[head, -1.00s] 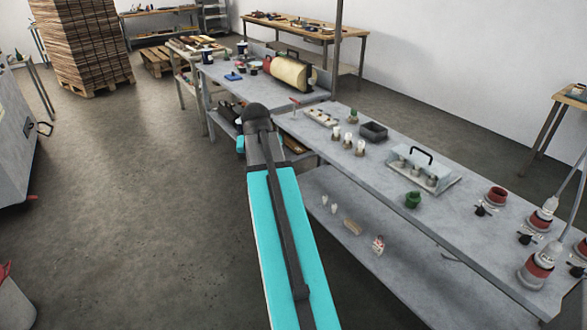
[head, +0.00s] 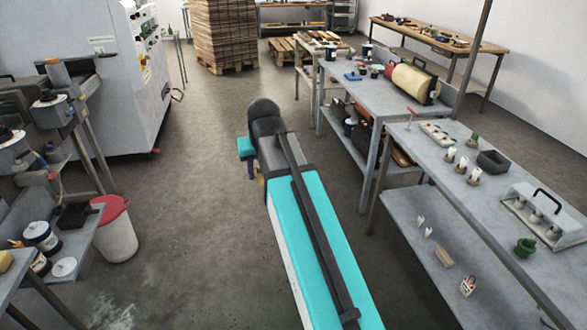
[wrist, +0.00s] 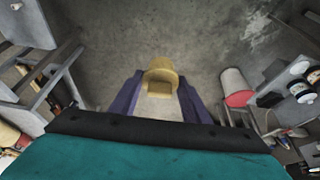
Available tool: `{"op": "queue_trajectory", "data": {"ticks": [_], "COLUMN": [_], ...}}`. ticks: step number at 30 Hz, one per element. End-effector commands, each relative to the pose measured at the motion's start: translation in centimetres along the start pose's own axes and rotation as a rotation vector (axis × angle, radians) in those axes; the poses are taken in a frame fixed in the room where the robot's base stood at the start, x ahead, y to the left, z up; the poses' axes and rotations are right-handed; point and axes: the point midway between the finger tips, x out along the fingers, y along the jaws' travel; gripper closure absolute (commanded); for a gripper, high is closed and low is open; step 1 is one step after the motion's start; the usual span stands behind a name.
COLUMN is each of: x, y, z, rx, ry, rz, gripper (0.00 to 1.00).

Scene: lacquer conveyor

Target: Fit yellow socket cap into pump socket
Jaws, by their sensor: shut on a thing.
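My gripper (wrist: 160,95) shows in the wrist view with its two purple-blue fingers on either side of a yellow cap (wrist: 160,75). The cap is held between the fingertips over bare floor. In the head view my teal and black arm reaches forward over the aisle and hides most of the gripper; a little yellow shows beside its far end. I cannot tell which fitting in view is the pump socket.
A grey bench (head: 480,185) with small white-topped parts, a dark tray (head: 493,162) and a clear handled case (head: 545,212) stands at right. A white bin (head: 116,235) with a red rim and a large machine (head: 100,70) stand at left. The floor (head: 200,220) between is open.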

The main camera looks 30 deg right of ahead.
Motion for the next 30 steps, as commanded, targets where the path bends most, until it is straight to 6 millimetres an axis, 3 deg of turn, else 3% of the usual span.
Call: {"op": "queue_trajectory", "data": {"ticks": [3, 10, 15, 30], "x": [-0.6, -1.4, -1.6, -1.6], "y": [-4.0, -8.6, -9.5, -9.5], "z": [0.3, 1.0, 1.1, 1.1], "rx": [-0.071, -0.16, -0.178, -0.177], "ry": [0.002, 0.002, 0.003, 0.003], "rz": [-0.029, -0.064, -0.072, -0.072], "gripper": [0.79, 0.79, 0.79, 0.79]}}
